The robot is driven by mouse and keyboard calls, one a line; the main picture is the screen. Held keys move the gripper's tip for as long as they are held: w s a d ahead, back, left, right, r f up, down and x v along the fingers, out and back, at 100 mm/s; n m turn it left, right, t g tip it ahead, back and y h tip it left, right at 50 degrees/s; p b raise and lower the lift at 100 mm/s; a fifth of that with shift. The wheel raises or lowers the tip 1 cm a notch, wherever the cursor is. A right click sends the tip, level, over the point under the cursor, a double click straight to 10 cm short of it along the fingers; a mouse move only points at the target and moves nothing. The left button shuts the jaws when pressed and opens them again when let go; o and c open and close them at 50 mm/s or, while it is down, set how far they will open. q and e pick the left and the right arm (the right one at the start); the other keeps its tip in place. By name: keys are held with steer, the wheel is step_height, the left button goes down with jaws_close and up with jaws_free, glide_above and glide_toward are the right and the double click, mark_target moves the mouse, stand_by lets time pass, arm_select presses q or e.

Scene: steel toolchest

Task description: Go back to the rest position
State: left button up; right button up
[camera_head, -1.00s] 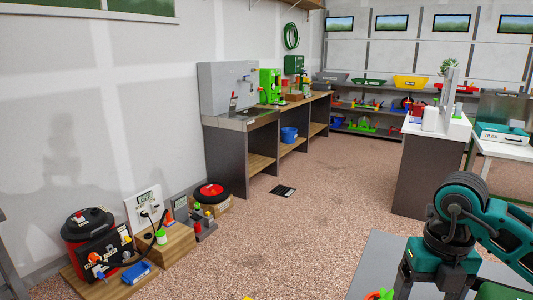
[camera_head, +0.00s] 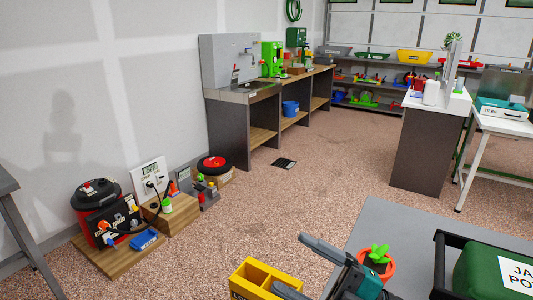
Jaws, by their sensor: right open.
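My right gripper (camera_head: 290,263) is at the bottom centre of the head view. Its two dark fingers point left and stand apart, with nothing seen between them. Its teal body is cut off by the lower edge. The fingers appear in front of a yellow open box (camera_head: 262,272) with compartments; whether they touch it I cannot tell. My left gripper is not in view.
A grey table (camera_head: 385,222) at the lower right bears an orange pot with a green plant (camera_head: 376,262) and a black-framed green case (camera_head: 497,272). A wooden board (camera_head: 118,262) with a red-black canister lies at left. A white-topped counter (camera_head: 425,150) stands right.

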steer(key=w+d+f+m+t+h, duration=0.1)
steer(key=d+f+m+t+h, duration=0.75)
steer(key=f+m+h, duration=0.65)
steer(key=s+d+f+m+g+h, duration=0.2)
steer(key=s+f+m+g, duration=0.4)
steer(key=s+f, duration=0.4)
step_height(320, 180, down, 2)
steer(key=shift+d+f+m+h, duration=0.1)
steer(key=shift+d+m+h, duration=0.3)
steer(key=shift+d+m, duration=0.35)
steer(key=shift+d+g, duration=0.1)
steer(key=shift+g, duration=0.15)
steer(key=shift+c, duration=0.4)
